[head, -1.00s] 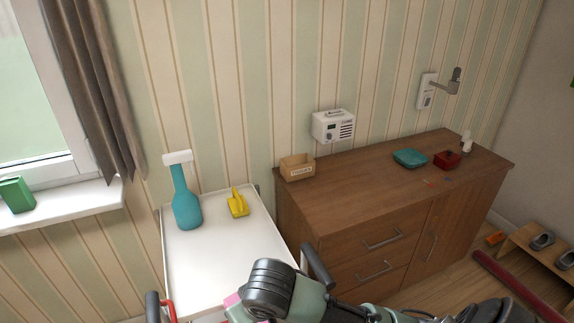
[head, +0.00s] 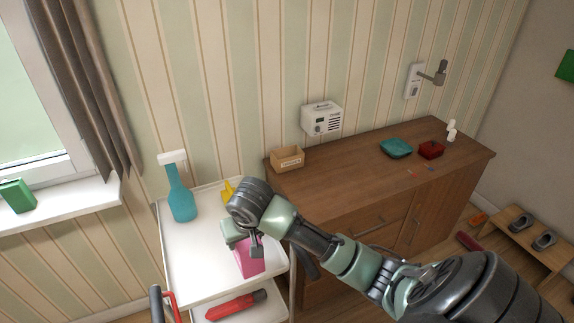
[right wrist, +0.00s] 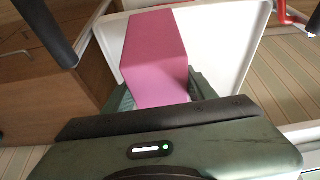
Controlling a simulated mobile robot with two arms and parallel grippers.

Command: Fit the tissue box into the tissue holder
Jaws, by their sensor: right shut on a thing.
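The pink tissue box (head: 249,262) is at the front right part of the white cart's top. My right gripper (head: 244,243) is shut on it from above. In the right wrist view the pink box (right wrist: 157,58) sits between the fingers over the white cart top. I cannot tell whether it touches the cart. The tissue holder is an open light-wood box (head: 287,158) with a label on its front. It stands on the left end of the brown cabinet top, apart from the gripper. My left gripper is not in view.

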